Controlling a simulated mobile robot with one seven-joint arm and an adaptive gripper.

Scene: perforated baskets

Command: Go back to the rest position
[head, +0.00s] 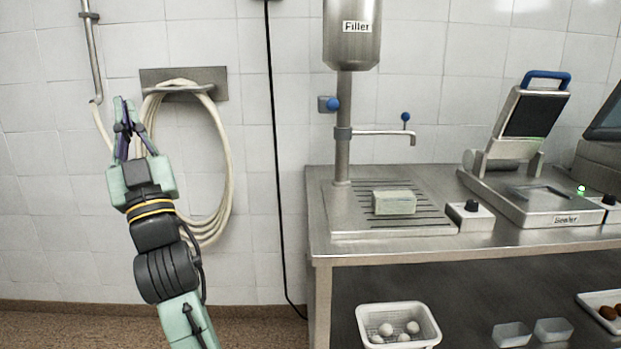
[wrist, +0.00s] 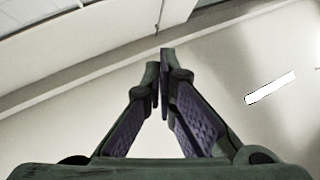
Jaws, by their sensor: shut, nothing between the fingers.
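My gripper (head: 124,108) is raised at the left in the head view, in front of the tiled wall and the coiled hose, pointing up. Its fingertips meet and hold nothing. In the wrist view the fingers (wrist: 160,62) come together at the tips, with only the ceiling and a bright light strip behind them. My gripper is well to the left of the steel table (head: 440,243) and apart from it.
A filler (head: 352,40) stands on the table, with a pale green block (head: 394,202) on its slatted plate. A sealer (head: 540,195) with its lid raised is at the right. A white perforated basket (head: 365,318) with several white balls sits below. A coiled hose (head: 229,150) hangs behind my arm.

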